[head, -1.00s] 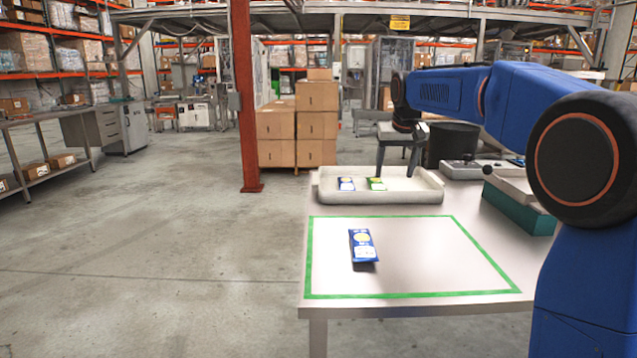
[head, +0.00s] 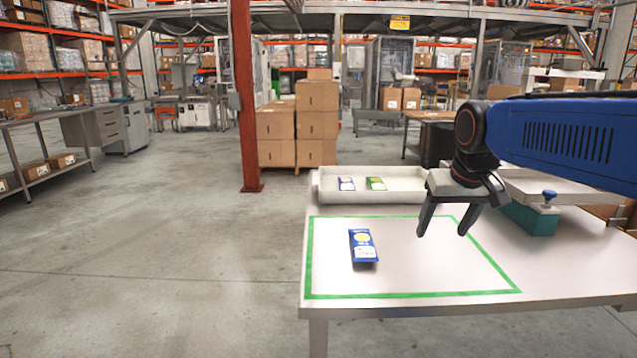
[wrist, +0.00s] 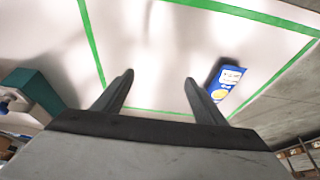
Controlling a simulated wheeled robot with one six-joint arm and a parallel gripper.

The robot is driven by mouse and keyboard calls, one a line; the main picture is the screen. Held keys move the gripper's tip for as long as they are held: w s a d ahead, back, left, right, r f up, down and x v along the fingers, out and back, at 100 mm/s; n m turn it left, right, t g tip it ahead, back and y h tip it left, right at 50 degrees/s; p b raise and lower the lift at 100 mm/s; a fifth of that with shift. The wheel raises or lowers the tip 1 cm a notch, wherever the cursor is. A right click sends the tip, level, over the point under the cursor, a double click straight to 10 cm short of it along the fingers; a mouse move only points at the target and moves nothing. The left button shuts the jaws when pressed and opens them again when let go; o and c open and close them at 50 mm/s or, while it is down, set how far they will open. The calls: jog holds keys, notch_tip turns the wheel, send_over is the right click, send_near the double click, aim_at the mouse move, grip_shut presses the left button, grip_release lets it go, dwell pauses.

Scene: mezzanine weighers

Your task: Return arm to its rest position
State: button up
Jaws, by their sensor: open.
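My gripper (head: 441,228) is open and empty in the head view. It hangs with its fingers pointing down above the right part of the green-outlined area on the table. In the wrist view my gripper (wrist: 158,90) shows two spread fingers with only white tabletop between them. A blue packet (head: 362,246) lies inside the green outline (head: 310,258), left of my gripper and apart from it. The packet also shows in the wrist view (wrist: 228,80), beside one finger. Two more packets, one blue (head: 346,184) and one green (head: 376,184), lie in the white tray.
The white tray (head: 410,191) stands at the table's back edge. A teal-based device (head: 530,218) stands right of my gripper. A red post (head: 244,110) and stacked cartons (head: 316,125) stand beyond the table. Open floor lies to the left.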

jog(key=s+d+f, duration=0.1)
jog(key=s+f, duration=0.6)
jog(key=s, duration=0.4)
jog(key=s+f, duration=0.8)
jog(key=s, duration=0.4)
jog(key=shift+d+f, duration=0.3)
jog(key=shift+d, duration=0.1)
